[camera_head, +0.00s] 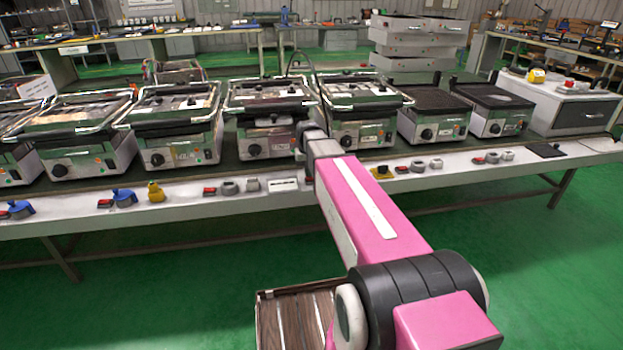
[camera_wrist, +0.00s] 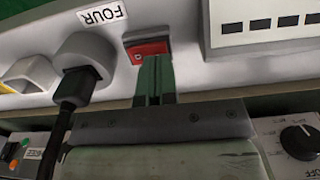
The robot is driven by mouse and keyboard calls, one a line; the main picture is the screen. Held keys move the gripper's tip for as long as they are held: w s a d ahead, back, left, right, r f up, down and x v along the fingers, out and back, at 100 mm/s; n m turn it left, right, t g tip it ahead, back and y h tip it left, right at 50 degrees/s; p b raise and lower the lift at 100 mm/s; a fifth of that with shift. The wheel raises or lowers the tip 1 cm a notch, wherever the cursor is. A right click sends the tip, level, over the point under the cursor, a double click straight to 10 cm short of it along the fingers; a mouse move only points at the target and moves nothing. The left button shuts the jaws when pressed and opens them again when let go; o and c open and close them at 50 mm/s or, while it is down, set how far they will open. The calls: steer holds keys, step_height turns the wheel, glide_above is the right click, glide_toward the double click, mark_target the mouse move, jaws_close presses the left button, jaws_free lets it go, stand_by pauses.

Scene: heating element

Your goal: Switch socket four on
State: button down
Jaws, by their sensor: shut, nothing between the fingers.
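In the wrist view, the white label reading FOUR (camera_wrist: 102,14) appears upside down on the pale front panel. A red rocker switch (camera_wrist: 148,48) in a dark frame sits beside it. A round grey socket (camera_wrist: 84,50) with a black plug and cable (camera_wrist: 75,88) in it is left of the switch. My gripper (camera_wrist: 155,62) is shut and empty, its green fingers together. Their tips overlap the edge of the red switch in the picture; I cannot tell whether they touch it. In the head view, my pink arm hides the gripper and this switch.
A row of contact grills (camera_head: 270,110) stands on the long bench (camera_head: 215,190). A white slotted panel (camera_wrist: 262,25) is right of the switch in the wrist view. Other red switches (camera_head: 210,190) and sockets (camera_head: 228,187) line the bench front. Green floor in front is clear.

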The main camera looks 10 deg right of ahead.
steer(key=shift+f, duration=0.7)
stand_by(0.4)
steer(key=shift+r, duration=3.55)
steer(key=shift+s+f, duration=0.1)
steer(key=s+f, duration=0.7)
steer(key=s, duration=0.3)
steer(key=s+f, duration=0.7)
steer(key=s, duration=0.4)
